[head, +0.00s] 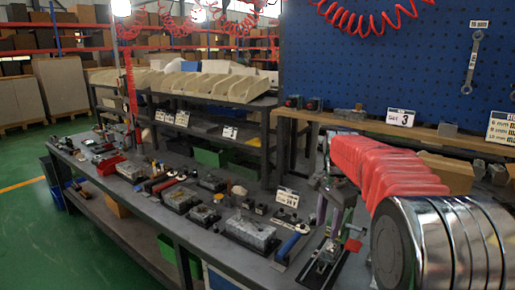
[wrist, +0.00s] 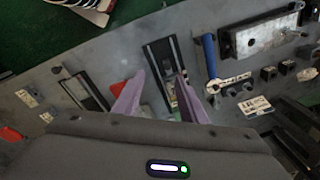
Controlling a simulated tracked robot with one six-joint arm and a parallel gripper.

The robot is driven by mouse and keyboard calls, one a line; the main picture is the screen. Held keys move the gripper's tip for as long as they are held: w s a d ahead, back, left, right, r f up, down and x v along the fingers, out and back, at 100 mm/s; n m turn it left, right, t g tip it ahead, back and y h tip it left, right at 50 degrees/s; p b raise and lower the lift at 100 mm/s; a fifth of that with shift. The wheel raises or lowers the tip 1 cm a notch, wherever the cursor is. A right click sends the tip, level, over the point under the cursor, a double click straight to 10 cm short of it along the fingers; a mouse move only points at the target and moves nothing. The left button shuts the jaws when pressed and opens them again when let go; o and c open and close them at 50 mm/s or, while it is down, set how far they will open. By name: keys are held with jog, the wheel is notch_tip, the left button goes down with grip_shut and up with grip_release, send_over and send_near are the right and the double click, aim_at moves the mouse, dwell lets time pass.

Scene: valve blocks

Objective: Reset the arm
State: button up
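My arm, with its red ribbed sleeve and chrome joint, reaches in from the right of the head view. My gripper (head: 332,212) is over the near end of the grey workbench (head: 140,197). In the wrist view its two purple fingers stand apart with a gap between them, so my gripper (wrist: 160,92) is open, and I see nothing held. Below it lies a black rail-like fixture (wrist: 165,72), which also shows under the gripper in the head view (head: 322,265). A small red part (wrist: 118,88) is partly hidden by the left finger.
A blue-handled wrench (head: 290,245) lies beside a metal valve block (head: 252,230). Several more blocks and tools run along the bench. A label card (head: 287,197) stands behind them. A shelf with beige bins (head: 215,86) and a blue pegboard (head: 390,70) stand behind the bench.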

jog(key=s+a+r+n+t, duration=0.1)
jog(key=s+a+r+n, duration=0.15)
jog(key=s, duration=0.55)
jog(key=s+a+r+n+t, duration=0.1)
jog(key=s+r+n, duration=0.25)
jog(key=s, duration=0.55)
jog(key=s+a+f+n+t, duration=0.1)
jog(key=s+f+n, duration=0.2)
jog(key=s, duration=0.5)
jog(key=s+a+f+n+t, duration=0.1)
jog(key=s+f+n, duration=0.1)
jog(key=s, duration=0.6)
jog(key=shift+f+n, duration=0.4)
jog(key=shift+n, duration=0.5)
jog(key=shift+s, duration=0.1)
